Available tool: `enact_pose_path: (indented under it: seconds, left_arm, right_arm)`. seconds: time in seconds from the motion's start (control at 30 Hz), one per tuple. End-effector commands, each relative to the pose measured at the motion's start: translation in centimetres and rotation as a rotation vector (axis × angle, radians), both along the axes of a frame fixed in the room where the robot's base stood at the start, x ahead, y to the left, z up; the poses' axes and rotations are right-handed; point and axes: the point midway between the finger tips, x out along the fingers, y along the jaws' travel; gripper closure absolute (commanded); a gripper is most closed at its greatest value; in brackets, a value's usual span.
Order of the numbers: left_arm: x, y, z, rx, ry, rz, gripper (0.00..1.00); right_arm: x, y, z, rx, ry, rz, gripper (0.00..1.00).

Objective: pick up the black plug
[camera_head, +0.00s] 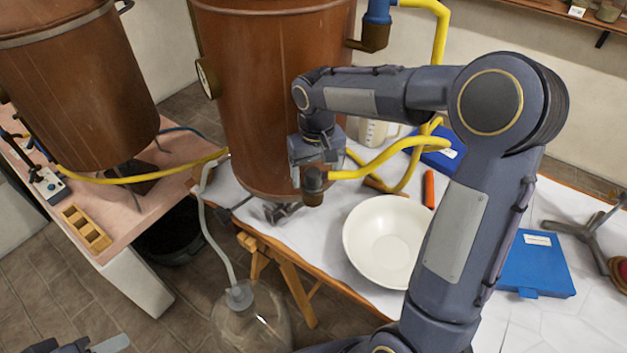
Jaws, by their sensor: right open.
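My right gripper (316,172) hangs fingers down in front of the large copper tank (262,100), with its arm reaching in from the right. Its jaws are open. The brown end fitting (313,190) of a yellow hose shows just below and between the fingers; I cannot tell whether they touch. A small dark piece (223,214) at the left edge of the white-covered table may be the black plug, but it is too small to be sure. It lies left of and below my right gripper. A part of my left arm or gripper (75,346) shows at the bottom left corner, mostly cut off.
A white bowl (376,258), a red-orange stick (429,190) and a blue case (537,264) lie on the table (330,222). A glass jar (250,322) with a grey hose stands below the table's left edge. A second copper vessel (75,95) stands over the pink table (125,217).

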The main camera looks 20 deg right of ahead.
Motion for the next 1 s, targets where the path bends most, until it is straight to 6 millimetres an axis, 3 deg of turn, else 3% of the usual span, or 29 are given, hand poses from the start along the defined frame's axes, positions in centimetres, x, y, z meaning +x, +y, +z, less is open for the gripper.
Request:
enact_pose_path:
  seconds: [0.23,0.6,1.0]
  left_arm:
    - [0.0,0.0,0.0,0.0,0.0,0.0,0.61]
    - [0.0,0.0,0.0,0.0,0.0,0.0,0.61]
    - [0.0,0.0,-0.02,0.0,0.0,0.0,0.61]
  right_arm:
    - [0.02,-0.01,-0.1,0.0,-0.002,0.0,0.26]
    - [0.03,0.0,-0.05,0.0,-0.002,0.0,0.73]
    - [0.08,0.01,0.84,0.0,-0.004,0.0,0.73]
